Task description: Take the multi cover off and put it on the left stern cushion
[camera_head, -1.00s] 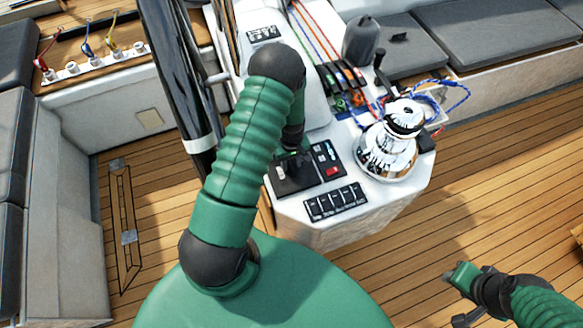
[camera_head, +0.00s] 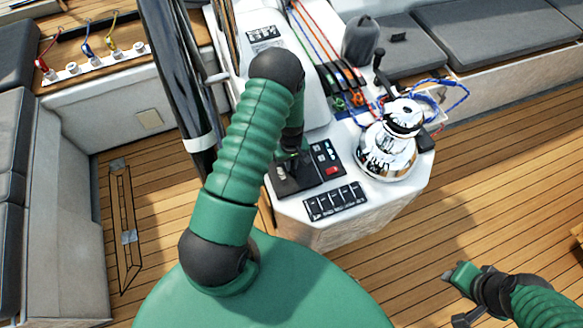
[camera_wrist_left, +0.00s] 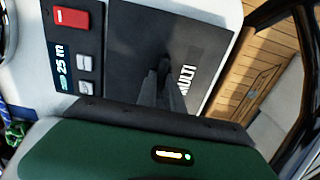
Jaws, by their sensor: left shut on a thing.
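The multi cover (camera_wrist_left: 205,60) is a flat dark square plate with partly hidden white lettering, beside the instrument buttons in the left wrist view. In the head view it is a dark patch (camera_head: 287,187) on the white console. My left gripper (camera_wrist_left: 165,75) is shut on the cover, its dark fingers over the plate's middle. In the head view my left arm comes down from above and largely hides this gripper. My right gripper (camera_head: 455,297) hangs over the deck at lower right, apart from everything. Grey cushions lie at the left edge (camera_head: 10,150) and back right (camera_head: 505,40); which is the left stern one I cannot tell.
The white console (camera_head: 300,212) carries a red button, a row of switches (camera_head: 336,201), a chrome winch (camera_head: 390,145) and coloured ropes. A dark post (camera_head: 178,80) stands left of my arm. Teak deck (camera_head: 480,210) is open to the right.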

